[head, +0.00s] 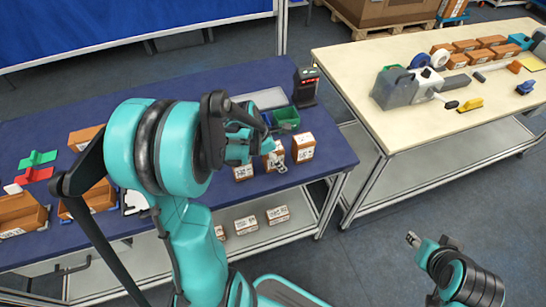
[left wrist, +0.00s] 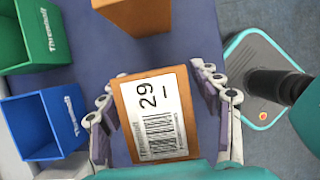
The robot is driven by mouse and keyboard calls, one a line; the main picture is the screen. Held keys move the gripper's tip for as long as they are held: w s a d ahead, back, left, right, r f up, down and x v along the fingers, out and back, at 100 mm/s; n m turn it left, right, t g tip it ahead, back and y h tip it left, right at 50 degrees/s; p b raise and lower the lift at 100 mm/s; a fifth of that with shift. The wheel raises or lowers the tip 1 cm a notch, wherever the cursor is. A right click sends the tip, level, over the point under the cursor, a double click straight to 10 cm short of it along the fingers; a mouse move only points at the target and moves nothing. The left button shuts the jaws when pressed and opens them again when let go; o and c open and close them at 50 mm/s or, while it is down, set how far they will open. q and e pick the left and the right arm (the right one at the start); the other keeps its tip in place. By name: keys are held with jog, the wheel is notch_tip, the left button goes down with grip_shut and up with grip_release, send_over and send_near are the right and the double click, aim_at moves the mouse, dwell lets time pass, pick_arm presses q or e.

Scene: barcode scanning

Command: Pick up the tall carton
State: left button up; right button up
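Three brown cartons with white labels stand near the front right of the blue table in the head view: a left one (head: 243,172), a middle one (head: 274,161) and a right one (head: 303,148). My left gripper (head: 277,160) is over the middle carton. In the left wrist view, the fingers of my left gripper (left wrist: 160,105) are spread on either side of a carton (left wrist: 122,88) labelled 29, with a narrow gap at the right finger. Another carton (left wrist: 135,14) stands beyond it. My right gripper (head: 413,239) hangs away from the tables; its finger opening is unclear.
A green bin (head: 286,117) and a black scanner stand (head: 306,87) are behind the cartons. A blue bin (left wrist: 45,125) lies left in the left wrist view. Cartons lie on the lower shelf (head: 245,240). A cream table (head: 365,100) with packing items stands at right.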

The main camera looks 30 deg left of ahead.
pick_arm(q)
jog(key=c, duration=1.2)
